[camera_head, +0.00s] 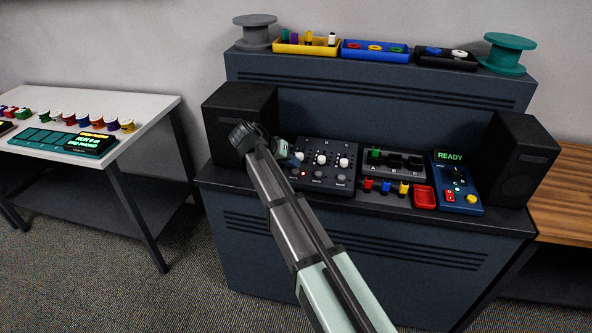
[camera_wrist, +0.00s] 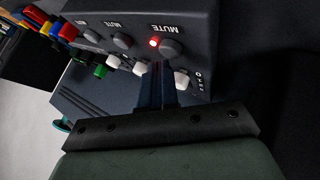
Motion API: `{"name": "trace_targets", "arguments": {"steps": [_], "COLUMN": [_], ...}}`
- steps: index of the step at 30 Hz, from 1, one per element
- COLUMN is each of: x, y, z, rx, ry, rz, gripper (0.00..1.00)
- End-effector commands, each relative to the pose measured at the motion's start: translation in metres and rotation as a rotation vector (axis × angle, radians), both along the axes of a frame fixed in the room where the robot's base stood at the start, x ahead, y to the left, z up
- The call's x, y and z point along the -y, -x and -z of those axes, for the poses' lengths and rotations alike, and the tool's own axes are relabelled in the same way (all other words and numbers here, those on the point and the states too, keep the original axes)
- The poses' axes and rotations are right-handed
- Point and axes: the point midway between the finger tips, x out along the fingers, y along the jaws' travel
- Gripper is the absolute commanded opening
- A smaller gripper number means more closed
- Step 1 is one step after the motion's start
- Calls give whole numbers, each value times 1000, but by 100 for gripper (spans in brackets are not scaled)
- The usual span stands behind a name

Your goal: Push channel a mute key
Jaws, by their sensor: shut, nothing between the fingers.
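The dark mixer box (camera_head: 330,156) stands on the blue console, with a row of white knobs and a row of round grey mute keys below them. The end mute key (camera_wrist: 172,46), leftmost in the head view, has a lit red light (camera_wrist: 153,42) beside it; this light also shows in the head view (camera_head: 303,174). I take this key as channel a; its letter is not readable. My gripper (camera_head: 297,156) is shut and empty over the mixer's left side. In the wrist view its fingertips (camera_wrist: 159,66) are between two white knobs, apart from the key in the picture.
A white side table (camera_head: 140,110) is left.

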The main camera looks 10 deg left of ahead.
Motion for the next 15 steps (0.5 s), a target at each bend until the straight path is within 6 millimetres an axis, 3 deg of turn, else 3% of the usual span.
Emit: {"name": "trace_targets", "arguments": {"steps": [7, 15], "x": [0, 0], "y": [0, 0], "z": [-6, -28], "rx": [1, 1], "ry": [0, 0], "rz": [0, -1], "gripper": [0, 0]}}
